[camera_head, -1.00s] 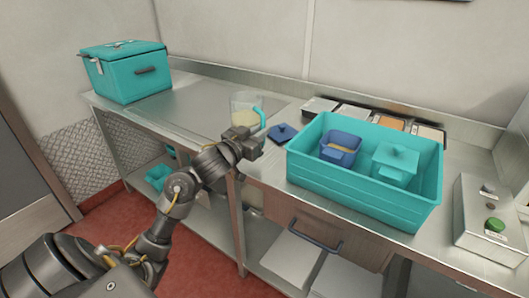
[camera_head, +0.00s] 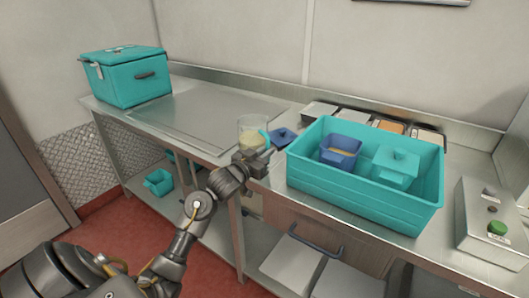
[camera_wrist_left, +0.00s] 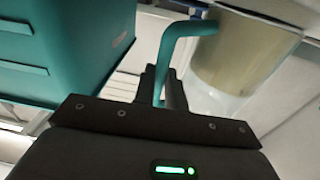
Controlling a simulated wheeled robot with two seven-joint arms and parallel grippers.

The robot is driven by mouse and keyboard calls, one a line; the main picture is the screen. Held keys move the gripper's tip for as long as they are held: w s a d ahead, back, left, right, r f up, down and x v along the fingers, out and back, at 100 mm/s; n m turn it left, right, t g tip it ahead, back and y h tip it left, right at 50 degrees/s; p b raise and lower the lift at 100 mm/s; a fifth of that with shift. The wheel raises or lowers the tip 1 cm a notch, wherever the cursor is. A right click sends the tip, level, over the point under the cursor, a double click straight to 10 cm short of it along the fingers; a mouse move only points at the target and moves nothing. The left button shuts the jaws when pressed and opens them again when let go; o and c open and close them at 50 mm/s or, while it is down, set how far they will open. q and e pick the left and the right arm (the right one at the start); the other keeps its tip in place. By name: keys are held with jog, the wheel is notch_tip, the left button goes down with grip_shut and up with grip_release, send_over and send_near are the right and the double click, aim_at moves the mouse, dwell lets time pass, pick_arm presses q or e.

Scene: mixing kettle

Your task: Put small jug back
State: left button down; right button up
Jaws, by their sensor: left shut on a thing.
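The small jug (camera_head: 251,131) is clear, with a pale content and a teal handle. It is at the middle of the counter, left of the teal crate, in the head view. My left gripper (camera_head: 262,154) is shut on the jug's handle. In the wrist view the teal handle (camera_wrist_left: 171,52) runs between the fingers of the gripper (camera_wrist_left: 163,88), and the jug body (camera_wrist_left: 240,55) is beyond, upper right. The jug looks about upright. I cannot tell whether its base touches the counter. My right gripper is not in view.
A teal crate (camera_head: 330,190) with a blue container (camera_head: 340,150) and a teal lidded box (camera_head: 396,166) stands close right of the jug. A blue lid (camera_head: 284,137) lies beside it. A teal cooler box (camera_head: 124,76) is far left. The counter (camera_head: 190,105) between is clear.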

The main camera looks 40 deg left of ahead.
pick_arm(q)
jog(key=shift+r, duration=0.2)
jog(key=c, duration=1.5)
grip_release()
jog(key=shift+f, duration=0.1)
jog(key=shift+o, duration=0.2)
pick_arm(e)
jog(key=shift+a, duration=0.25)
pick_arm(q)
jog(key=shift+s, duration=0.1)
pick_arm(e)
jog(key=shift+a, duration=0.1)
pick_arm(q)
jog(key=shift+s, duration=0.25)
jog(key=s, duration=1.1)
jog(key=shift+s+a, duration=0.15)
jog(key=shift+s, duration=0.05)
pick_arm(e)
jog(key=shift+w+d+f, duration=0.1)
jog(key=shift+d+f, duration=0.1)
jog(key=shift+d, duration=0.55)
pick_arm(q)
jog(key=shift+f, duration=0.1)
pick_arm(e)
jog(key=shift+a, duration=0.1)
